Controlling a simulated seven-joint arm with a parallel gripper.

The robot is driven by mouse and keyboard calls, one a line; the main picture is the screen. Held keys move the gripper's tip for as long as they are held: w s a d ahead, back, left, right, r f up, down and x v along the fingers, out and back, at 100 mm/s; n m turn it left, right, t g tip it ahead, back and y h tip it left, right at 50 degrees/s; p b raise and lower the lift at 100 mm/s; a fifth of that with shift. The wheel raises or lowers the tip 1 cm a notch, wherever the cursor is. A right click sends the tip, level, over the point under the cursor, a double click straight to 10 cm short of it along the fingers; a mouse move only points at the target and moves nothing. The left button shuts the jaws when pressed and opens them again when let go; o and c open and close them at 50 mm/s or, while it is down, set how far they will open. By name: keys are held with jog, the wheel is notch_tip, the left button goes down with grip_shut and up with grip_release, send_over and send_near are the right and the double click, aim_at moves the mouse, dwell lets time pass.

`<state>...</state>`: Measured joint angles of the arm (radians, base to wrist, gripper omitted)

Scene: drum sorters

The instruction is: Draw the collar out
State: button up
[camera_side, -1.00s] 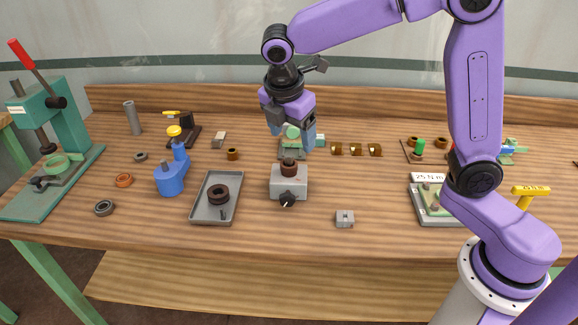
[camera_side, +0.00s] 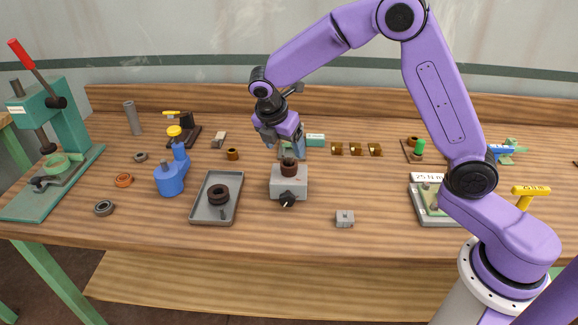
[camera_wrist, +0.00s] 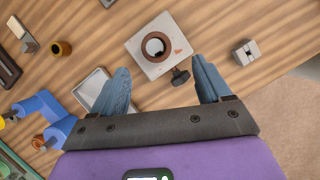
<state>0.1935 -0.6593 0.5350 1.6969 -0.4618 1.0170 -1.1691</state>
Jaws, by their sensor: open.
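A brown collar (camera_side: 289,168) sits upright in the top of a grey block (camera_side: 289,186) with a black knob (camera_side: 287,200) on its front. In the wrist view the collar (camera_wrist: 146,42) shows as a ring around a round opening, and the knob (camera_wrist: 180,77) sticks out of the block's near side. How deep the collar sits cannot be told. My gripper (camera_side: 284,149) is open and empty just above the collar and slightly behind it in the side view. In the wrist view its blue fingers stand apart, nearer the camera's bottom edge than the collar.
A grey tray (camera_side: 230,214) with a dark ring (camera_side: 218,195) lies left of the block. A small grey block (camera_side: 345,218) is at the front right. Bare wood lies between them.

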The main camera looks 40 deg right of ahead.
aim_at(288, 158)
jog(key=shift+w+x, duration=0.15)
jog(key=shift+x, duration=1.8)
jog(key=shift+w+x, duration=0.15)
jog(key=shift+x, duration=1.75)
jog(key=shift+a, duration=0.1)
jog(key=shift+c, duration=0.2)
jog(key=c, duration=1.2)
jog(key=shift+r, duration=5.05)
jog(key=shift+c, duration=0.2)
